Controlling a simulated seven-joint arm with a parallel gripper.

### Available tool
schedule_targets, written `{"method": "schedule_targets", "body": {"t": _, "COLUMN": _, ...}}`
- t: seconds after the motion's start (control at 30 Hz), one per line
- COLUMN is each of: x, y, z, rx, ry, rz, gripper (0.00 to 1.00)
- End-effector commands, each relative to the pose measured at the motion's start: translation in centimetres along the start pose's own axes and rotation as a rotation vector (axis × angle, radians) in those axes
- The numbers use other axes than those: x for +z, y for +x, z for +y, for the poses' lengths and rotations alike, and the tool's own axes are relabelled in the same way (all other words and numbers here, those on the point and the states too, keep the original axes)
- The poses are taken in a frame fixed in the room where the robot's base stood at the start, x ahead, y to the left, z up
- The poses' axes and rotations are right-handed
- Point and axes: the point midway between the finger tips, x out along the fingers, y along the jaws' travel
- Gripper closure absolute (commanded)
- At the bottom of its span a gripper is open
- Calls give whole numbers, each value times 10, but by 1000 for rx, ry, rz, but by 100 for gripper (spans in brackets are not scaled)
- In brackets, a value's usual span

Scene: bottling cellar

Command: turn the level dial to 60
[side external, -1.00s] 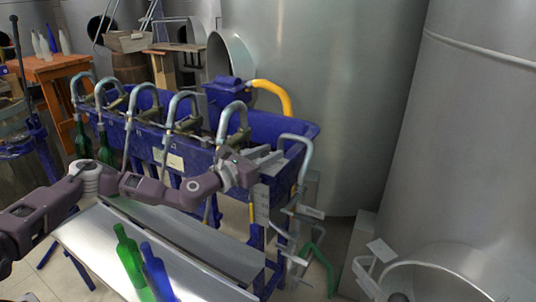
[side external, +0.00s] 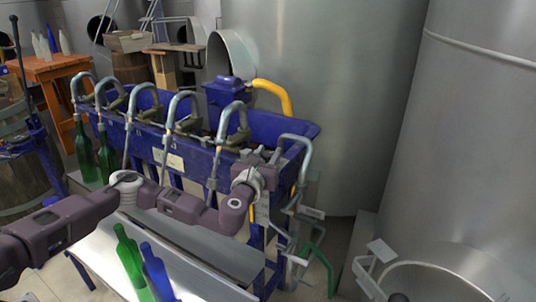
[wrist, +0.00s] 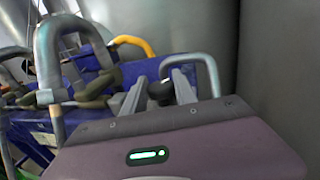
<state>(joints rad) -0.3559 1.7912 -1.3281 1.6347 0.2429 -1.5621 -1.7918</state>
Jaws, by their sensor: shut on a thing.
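The level dial (wrist: 160,91) shows as a small dark round knob between my fingers in the wrist view. My gripper (wrist: 157,90) is shut on it, one pale finger on each side. In the side external view my gripper (side external: 268,156) is at the right end of the blue filler trough (side external: 311,132). The dial cannot be made out there. No scale, pointer or number can be read in either view, so I cannot tell its setting.
Bent metal filling spouts (side external: 183,100) line the trough to the left of my gripper. A metal pipe loop (side external: 307,143) stands close on its right. A green bottle (side external: 128,258) and a blue bottle (side external: 155,270) are below the arm. Large steel tanks (side external: 340,90) stand behind.

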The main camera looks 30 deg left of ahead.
Motion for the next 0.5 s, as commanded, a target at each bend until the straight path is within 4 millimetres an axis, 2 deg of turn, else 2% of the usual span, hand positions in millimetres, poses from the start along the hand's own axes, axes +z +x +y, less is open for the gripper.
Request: {"method": "schedule_targets", "body": {"t": 0.5, "x": -1, "y": -1, "z": -1, "rx": 411, "ry": 1, "rz": 1, "gripper": 100}}
